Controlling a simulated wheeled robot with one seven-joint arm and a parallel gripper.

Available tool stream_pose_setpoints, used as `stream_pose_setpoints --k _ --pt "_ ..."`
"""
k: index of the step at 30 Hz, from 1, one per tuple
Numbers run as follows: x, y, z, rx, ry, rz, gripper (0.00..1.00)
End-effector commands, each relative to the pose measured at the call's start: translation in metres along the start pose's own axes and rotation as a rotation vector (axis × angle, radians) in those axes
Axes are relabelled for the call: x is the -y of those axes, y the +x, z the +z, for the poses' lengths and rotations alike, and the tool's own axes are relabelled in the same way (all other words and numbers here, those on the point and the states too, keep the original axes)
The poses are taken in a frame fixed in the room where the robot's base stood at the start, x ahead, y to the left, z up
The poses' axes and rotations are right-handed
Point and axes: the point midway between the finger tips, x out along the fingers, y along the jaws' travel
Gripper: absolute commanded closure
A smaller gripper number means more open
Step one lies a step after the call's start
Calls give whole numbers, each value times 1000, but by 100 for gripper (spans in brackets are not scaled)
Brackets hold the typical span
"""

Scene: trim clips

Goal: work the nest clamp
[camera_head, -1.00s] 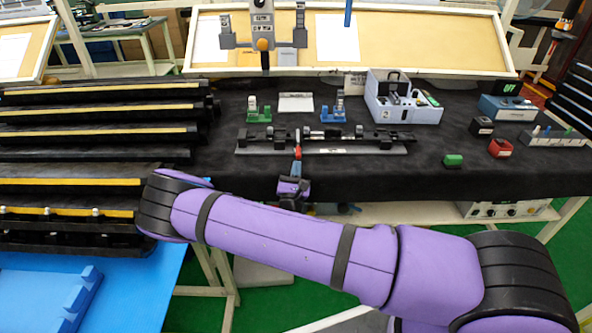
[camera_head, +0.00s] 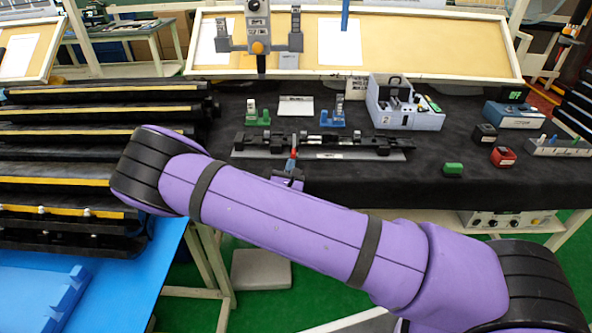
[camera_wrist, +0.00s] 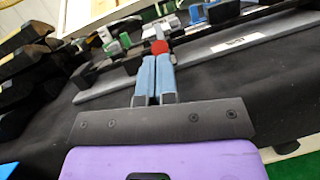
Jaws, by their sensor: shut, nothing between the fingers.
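A long fixture with black blocks on a grey base plate (camera_head: 345,155) lies along the bench; a lever with a red grip (camera_head: 294,152) sticks out from its front, and I take this as the nest clamp. The red grip (camera_wrist: 159,47) also shows in the wrist view, right at the fingertips. My gripper (camera_wrist: 156,60) has its two blue fingers together, pointing at the red grip. The fingers overlap its lower edge in the picture; I cannot tell whether they touch it. In the head view my gripper (camera_head: 290,167) is small and partly hidden behind my purple arm.
A green clamp block (camera_head: 257,115) and a blue clamp block (camera_head: 333,115) stand behind the fixture. A grey box (camera_head: 425,120) stands at back right. Black racks (camera_head: 100,140) fill the left.

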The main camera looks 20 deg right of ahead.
Motion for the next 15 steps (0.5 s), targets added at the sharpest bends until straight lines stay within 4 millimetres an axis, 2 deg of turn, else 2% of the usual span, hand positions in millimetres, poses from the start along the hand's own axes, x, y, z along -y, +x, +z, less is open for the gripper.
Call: stream_pose_setpoints --k 6,15 --pt "-7 8 20 -158 -16 -26 100" --pt "-11 21 39 -358 -43 -53 100"
